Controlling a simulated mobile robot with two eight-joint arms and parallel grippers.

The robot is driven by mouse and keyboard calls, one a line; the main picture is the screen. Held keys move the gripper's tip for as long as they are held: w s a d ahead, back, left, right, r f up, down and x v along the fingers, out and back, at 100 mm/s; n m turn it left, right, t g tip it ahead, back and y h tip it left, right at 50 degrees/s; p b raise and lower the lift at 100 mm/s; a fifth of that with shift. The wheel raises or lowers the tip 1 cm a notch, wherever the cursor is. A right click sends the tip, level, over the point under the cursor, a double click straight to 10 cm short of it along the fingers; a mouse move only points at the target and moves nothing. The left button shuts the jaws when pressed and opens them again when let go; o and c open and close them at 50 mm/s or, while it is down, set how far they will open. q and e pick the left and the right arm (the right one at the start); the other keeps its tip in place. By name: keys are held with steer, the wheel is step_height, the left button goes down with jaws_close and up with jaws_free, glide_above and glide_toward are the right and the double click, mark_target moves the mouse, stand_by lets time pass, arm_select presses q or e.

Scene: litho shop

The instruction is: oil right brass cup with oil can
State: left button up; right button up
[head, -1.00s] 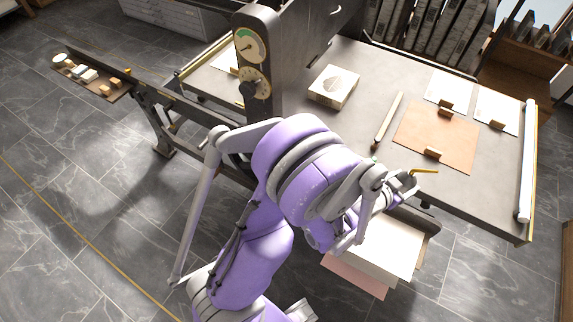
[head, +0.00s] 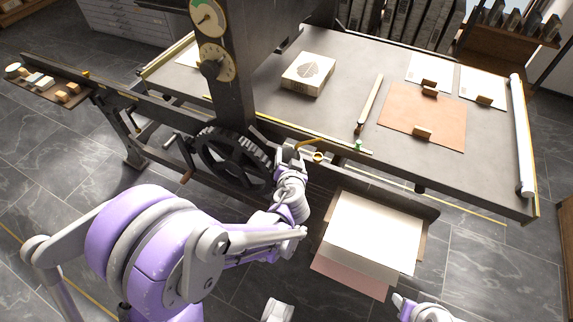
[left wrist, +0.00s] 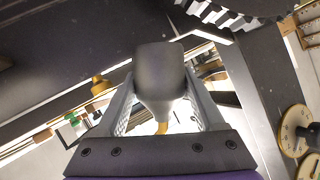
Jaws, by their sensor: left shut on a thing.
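My left gripper (head: 290,160) is by the front edge of the press bed, beside the toothed wheel, and shut on the oil can. In the left wrist view the oil can (left wrist: 160,72) is a dark grey body between the two fingers, with a brass spout tip below it. In the head view its thin yellow spout (head: 310,141) points right, close to the right brass cup (head: 318,157) on the front rail. A brass cup (left wrist: 100,85) also shows left of the can in the left wrist view.
The black toothed wheel (head: 235,158) and the press column with dials (head: 215,65) stand left of the gripper. A paper tray (head: 375,232) juts out at the right. A white box (head: 308,73) and a wooden-handled tool (head: 369,105) lie on the bed.

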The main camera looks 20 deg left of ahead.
arm_select(q)
steer(key=shift+w+a+g+y+b, duration=0.45)
steer(key=shift+a+y+b, duration=0.25)
steer(key=shift+b, duration=0.4)
steer(key=f+b, duration=0.1)
steer(key=f+m+b, duration=0.1)
steer(key=a+f+y+b, duration=0.1)
steer(key=shift+s+a+f+m, duration=0.1)
steer(key=shift+s+f+m, duration=0.05)
steer(key=shift+s+m, duration=0.15)
steer(key=shift+a+m+g+y, duration=0.1)
steer(key=shift+m+g+y, duration=0.15)
steer(key=shift+m+y, duration=0.05)
steer(key=shift+r+m+y, duration=0.3)
steer(key=shift+r+m, duration=0.1)
steer(key=shift+r, duration=0.2)
steer(key=shift+s+a+r+m+y, duration=0.2)
steer(key=shift+a+r+m+y, duration=0.15)
steer(key=shift+r+m+y, duration=0.5)
arm_select(e)
step_height(320, 180, down, 7)
steer(key=shift+w+f, duration=0.15)
steer(key=shift+w, duration=0.1)
arm_select(q)
steer(key=shift+f, duration=0.2)
steer(key=shift+p, duration=0.3)
